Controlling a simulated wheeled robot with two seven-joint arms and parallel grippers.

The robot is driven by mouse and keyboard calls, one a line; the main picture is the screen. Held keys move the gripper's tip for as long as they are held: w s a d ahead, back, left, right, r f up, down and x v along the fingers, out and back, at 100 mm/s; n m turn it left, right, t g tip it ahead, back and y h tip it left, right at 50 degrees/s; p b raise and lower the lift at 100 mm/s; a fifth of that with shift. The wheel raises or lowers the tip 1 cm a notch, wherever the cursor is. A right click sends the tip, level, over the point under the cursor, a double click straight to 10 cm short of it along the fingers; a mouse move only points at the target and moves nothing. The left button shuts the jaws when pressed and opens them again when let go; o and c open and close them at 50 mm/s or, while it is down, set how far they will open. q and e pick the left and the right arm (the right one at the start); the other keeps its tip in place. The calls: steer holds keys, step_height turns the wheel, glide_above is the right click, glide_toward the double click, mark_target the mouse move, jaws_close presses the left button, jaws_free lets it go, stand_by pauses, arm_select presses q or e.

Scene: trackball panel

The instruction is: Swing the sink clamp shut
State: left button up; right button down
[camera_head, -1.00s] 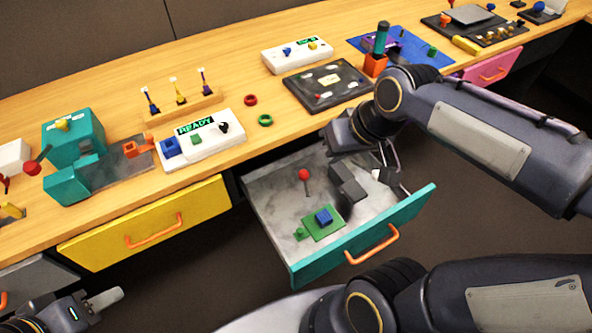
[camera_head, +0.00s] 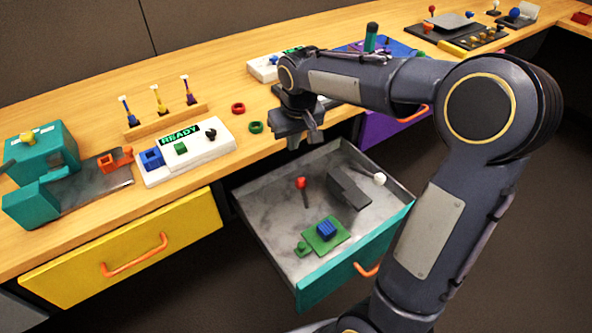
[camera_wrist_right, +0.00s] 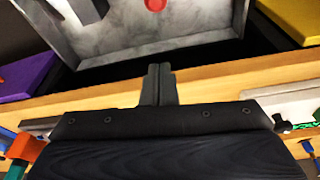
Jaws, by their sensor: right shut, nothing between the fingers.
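In the head view, a green board (camera_head: 330,238) lies in the open teal-fronted drawer (camera_head: 330,289) with a blue finned block (camera_head: 325,229) on it. Behind it are an upright rod with a red knob (camera_head: 302,183) and a dark grey angled piece (camera_head: 347,190) with a white ball (camera_head: 379,179) near its end. I cannot tell for sure which part is the sink clamp. My right gripper (camera_head: 298,140) is shut and empty, above the drawer's back edge by the desk front. In the wrist view its fingers (camera_wrist_right: 158,85) are together. My left gripper is out of view.
A white READY panel (camera_head: 187,150) and two rings, red (camera_head: 238,108) and green (camera_head: 256,127), sit on the desk left of my right gripper. A yellow drawer (camera_head: 120,250) is shut at left. My right arm covers part of the desk and drawer's right side.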

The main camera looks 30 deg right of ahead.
mark_target(303, 194)
step_height(303, 194, down, 9)
steer(key=s+b, duration=0.1)
steer(key=b, duration=0.1)
steer(key=shift+s+f+b, duration=0.15)
steer(key=shift+s+b, duration=0.15)
steer(key=shift+b, duration=0.1)
stand_by(0.4)
